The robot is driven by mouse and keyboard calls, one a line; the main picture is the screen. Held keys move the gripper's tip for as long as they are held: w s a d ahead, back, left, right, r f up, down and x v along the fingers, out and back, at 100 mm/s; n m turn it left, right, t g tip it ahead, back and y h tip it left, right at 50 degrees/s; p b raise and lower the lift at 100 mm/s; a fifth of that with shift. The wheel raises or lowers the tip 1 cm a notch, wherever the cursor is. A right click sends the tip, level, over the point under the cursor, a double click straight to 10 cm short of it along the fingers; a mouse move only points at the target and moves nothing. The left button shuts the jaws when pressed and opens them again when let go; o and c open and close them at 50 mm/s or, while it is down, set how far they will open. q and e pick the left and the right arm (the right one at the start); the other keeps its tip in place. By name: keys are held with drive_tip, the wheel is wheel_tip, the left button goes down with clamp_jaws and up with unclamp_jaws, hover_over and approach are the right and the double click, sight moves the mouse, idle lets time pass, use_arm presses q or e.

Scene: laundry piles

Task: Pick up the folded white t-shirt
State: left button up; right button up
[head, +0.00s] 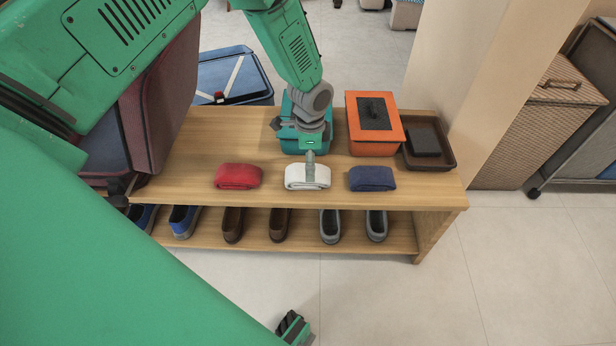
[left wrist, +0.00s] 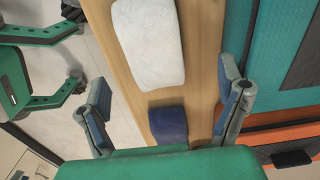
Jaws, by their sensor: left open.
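The folded white t-shirt (head: 296,177) lies flat near the front edge of the wooden bench, between a red and a blue folded garment. It also shows in the left wrist view (left wrist: 148,42) at the top. My left gripper (head: 311,168) is above the white t-shirt in the head view, one finger overlapping it in the picture. In the left wrist view my left gripper (left wrist: 166,107) is open with its fingers wide apart and nothing between them held. The white t-shirt appears beyond the fingertips there. Contact cannot be told.
On the wooden bench (head: 200,140) lie a red folded garment (head: 238,176) and a blue one (head: 371,178). Behind stand a teal box (head: 290,137), an orange box (head: 372,147) and a brown tray (head: 448,158). Several shoes stand on the lower shelf. Floor at right front is clear.

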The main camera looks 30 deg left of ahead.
use_arm(q)
drive_tip(key=f, duration=0.1)
drive_tip(key=f+b, duration=0.1)
drive_tip(key=f, duration=0.1)
drive_tip(key=f+b, duration=0.1)
drive_tip(key=f, duration=0.1)
drive_tip(key=shift+s, duration=0.4)
drive_tip(key=shift+r, duration=0.1)
drive_tip(key=shift+c, duration=0.4)
drive_tip(key=c, duration=1.3)
